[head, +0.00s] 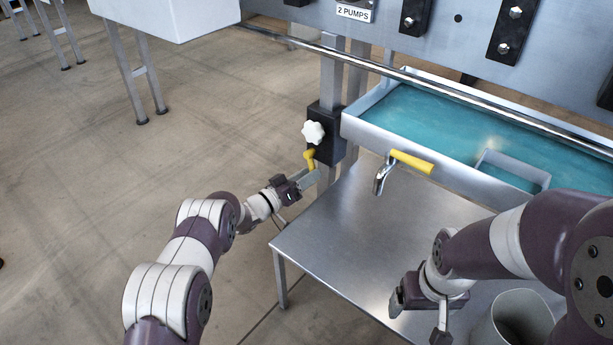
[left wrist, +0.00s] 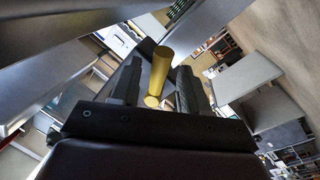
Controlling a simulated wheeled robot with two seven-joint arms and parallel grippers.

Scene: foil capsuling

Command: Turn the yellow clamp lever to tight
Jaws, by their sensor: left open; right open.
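The yellow clamp lever (head: 309,160) is on a black clamp block (head: 325,135) on the grey upright, below a white star knob (head: 313,132). My left gripper (head: 311,178) is at the lever's lower end. In the left wrist view the yellow lever (left wrist: 161,68) stands between the two open dark fingers (left wrist: 158,90); contact with either finger cannot be told. My right gripper (head: 420,312) is open and empty above the steel table, low at the right.
A tap with a yellow handle (head: 411,162) sticks out from the front of the trough (head: 365,122) of teal liquid. The steel table (head: 345,225) is below it. A grey cylindrical container (head: 497,329) stands near my right arm. A rail (head: 400,75) crosses above.

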